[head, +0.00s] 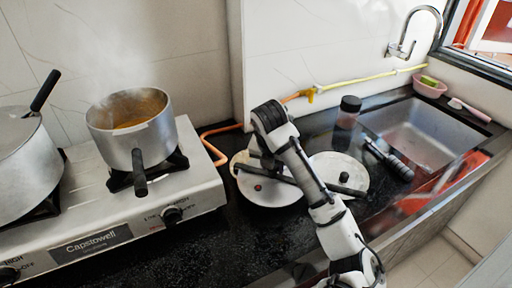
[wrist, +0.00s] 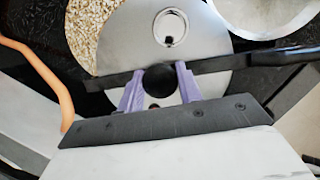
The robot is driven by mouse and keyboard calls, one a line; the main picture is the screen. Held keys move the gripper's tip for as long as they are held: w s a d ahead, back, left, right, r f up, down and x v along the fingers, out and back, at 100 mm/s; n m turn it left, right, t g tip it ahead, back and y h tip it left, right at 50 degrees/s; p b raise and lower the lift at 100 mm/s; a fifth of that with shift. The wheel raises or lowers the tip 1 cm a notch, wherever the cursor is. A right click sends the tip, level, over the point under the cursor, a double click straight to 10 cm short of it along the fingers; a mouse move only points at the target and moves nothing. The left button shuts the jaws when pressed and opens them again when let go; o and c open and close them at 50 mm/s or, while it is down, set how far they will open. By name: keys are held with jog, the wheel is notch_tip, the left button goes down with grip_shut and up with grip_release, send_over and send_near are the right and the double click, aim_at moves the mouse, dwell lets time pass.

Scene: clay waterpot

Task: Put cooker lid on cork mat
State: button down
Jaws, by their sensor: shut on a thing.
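The cooker lid (head: 268,193) is a silver disc with a long black handle and a round valve; it also shows in the wrist view (wrist: 205,50). The cork mat (head: 238,160) is tan and speckled, and shows at the upper left in the wrist view (wrist: 92,28). The lid overlaps the mat and covers part of it; I cannot tell whether they touch. My gripper (wrist: 158,82) has its purple fingers shut on the lid's black handle part, one on each side of a round black piece. In the head view my arm hides the fingers.
A second silver lid (head: 325,163) lies close on the right. A two-burner stove (head: 120,215) with a steaming pot (head: 135,135) and a large cooker (head: 22,160) stands left. An orange hose (head: 212,145) runs behind. A dark jar (head: 348,112) and sink (head: 420,130) are right.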

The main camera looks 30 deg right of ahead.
jog(key=w+p, duration=0.1)
jog(key=w, duration=0.6)
jog(key=shift+w+d+r+p, duration=0.1)
jog(key=shift+w+r+p, duration=0.1)
jog(key=shift+p, duration=0.15)
jog(key=w+p, duration=0.1)
jog(key=w, duration=0.1)
jog(key=shift+w, duration=0.3)
jog(key=shift+w+f+p, duration=0.3)
jog(key=shift+f+p, duration=0.05)
jog(key=shift+f, duration=0.4)
jog(key=shift+d+f, duration=0.1)
jog(key=shift+f, duration=0.05)
jog(key=shift+f+b, duration=0.3)
jog(key=shift+f, duration=0.35)
jog(key=c, duration=0.9)
grip_release()
jog(key=shift+c, duration=0.2)
jog(key=b+v, duration=0.1)
jog(key=v, duration=1.2)
